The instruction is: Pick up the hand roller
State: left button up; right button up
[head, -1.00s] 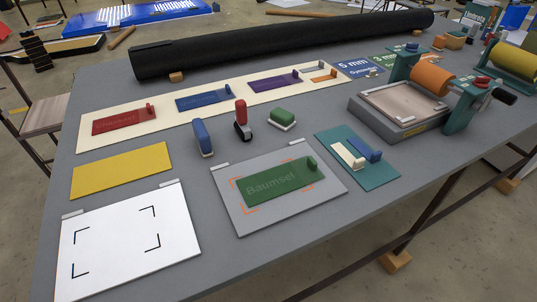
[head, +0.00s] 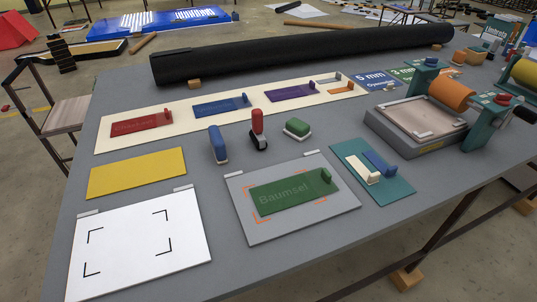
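A small tool with a red handle and a dark roller at its foot (head: 258,128) stands upright near the middle of the grey table; it looks like the hand roller. A blue-handled block (head: 218,145) stands just left of it. A low green block (head: 297,128) lies just right of it. Neither of my grippers shows in the head view.
On the grey table (head: 330,262) lie a white sheet (head: 135,245), a yellow plate (head: 137,173), a green stencil (head: 285,193) on a grey board, and a teal tray (head: 397,191). A long black roll (head: 300,55) lies along the back. A press with an orange roller (head: 452,93) stands right.

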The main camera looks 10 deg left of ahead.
aim_at(256, 135)
jog(key=l+z, duration=0.55)
jog(key=z, duration=0.15)
